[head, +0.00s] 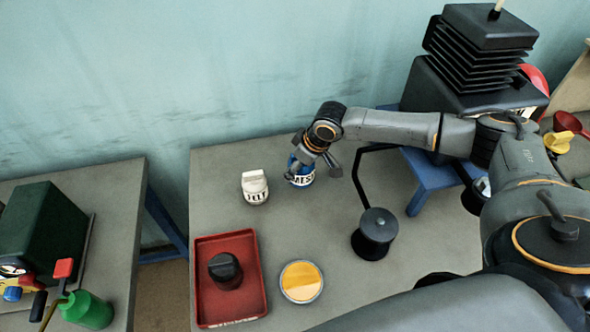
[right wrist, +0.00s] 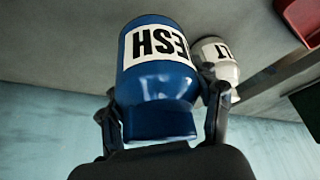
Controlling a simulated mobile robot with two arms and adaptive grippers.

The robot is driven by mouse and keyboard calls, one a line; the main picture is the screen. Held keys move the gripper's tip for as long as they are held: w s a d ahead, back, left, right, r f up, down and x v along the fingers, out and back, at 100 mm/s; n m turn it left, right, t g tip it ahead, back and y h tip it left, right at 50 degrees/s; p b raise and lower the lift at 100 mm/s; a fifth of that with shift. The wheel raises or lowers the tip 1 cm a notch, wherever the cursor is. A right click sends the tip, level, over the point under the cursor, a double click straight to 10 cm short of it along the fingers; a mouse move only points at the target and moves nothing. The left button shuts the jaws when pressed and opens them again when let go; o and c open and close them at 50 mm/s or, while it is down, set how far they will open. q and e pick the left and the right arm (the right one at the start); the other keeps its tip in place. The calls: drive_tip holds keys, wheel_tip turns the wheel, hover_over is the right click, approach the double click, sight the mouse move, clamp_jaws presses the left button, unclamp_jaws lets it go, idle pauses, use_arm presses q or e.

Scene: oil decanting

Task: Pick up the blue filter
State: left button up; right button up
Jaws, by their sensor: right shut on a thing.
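The blue filter (head: 300,174) with a white lettered label stands near the back of the grey table in the head view, partly hidden by my right gripper. It fills the middle of the right wrist view (right wrist: 157,85). My right gripper (head: 312,160) reaches it from above and behind, and in the right wrist view its fingers (right wrist: 160,122) are shut on it, one on each side of its narrower end. I cannot tell whether the filter is lifted off the table. My left gripper is not in view.
A white filter (head: 255,187) stands just left of the blue one. A red tray (head: 205,290) holding a black object (head: 225,268), a yellow-topped round dish (head: 301,281) and a black cylinder with a bent rod (head: 375,232) are nearer. A gap separates the left table (head: 112,200).

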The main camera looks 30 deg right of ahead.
drive_tip(key=s+a+r+b, duration=0.2)
drive_tip(key=s+r, duration=0.4)
drive_tip(key=s, duration=0.4)
drive_tip(key=shift+s+a+r, duration=0.3)
drive_tip(key=shift+a, duration=0.4)
